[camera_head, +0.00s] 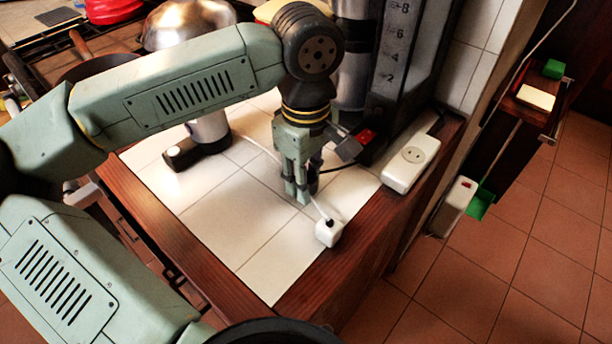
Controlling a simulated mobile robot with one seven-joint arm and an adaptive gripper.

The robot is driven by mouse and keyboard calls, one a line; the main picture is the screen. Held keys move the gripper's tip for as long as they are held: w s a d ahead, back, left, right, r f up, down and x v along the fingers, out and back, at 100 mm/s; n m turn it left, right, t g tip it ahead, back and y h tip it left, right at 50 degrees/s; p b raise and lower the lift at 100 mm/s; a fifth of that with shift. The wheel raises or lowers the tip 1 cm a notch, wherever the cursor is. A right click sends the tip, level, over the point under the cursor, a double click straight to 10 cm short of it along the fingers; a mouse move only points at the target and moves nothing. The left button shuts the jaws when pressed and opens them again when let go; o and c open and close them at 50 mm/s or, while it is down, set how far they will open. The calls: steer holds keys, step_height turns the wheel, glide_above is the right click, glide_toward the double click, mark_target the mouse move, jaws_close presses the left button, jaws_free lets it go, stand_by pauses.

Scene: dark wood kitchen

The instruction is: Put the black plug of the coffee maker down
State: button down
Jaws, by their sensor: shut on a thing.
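My gripper (302,194) points down over the white tiled counter (235,218), with its fingers close together. It is shut on the black plug of the coffee maker, mostly hidden between the fingers. A black cable (335,168) runs from the fingers to the right, toward the coffee maker (418,70). I cannot tell whether the plug touches the tiles. A white plug (328,232) on a white cord lies on the counter just in front and to the right of the fingertips.
A white socket block (411,163) lies at the counter's right, beside the coffee maker with its red switch (365,136). A metal-domed appliance (190,24) stands at the back left. The wooden counter edge (330,262) drops to the floor. Front tiles are clear.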

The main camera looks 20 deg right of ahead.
steer(key=shift+f+b, duration=0.6)
steer(key=shift+r, duration=0.1)
steer(key=c, duration=1.3)
jaws_free()
steer(key=shift+c, duration=0.2)
steer(key=shift+r, duration=0.1)
steer(key=shift+r+p, duration=0.7)
steer(key=shift+p, duration=0.3)
step_height(320, 180, up, 12)
steer(key=b, duration=0.1)
steer(key=shift+f+b, duration=0.2)
steer(key=shift+b, duration=0.2)
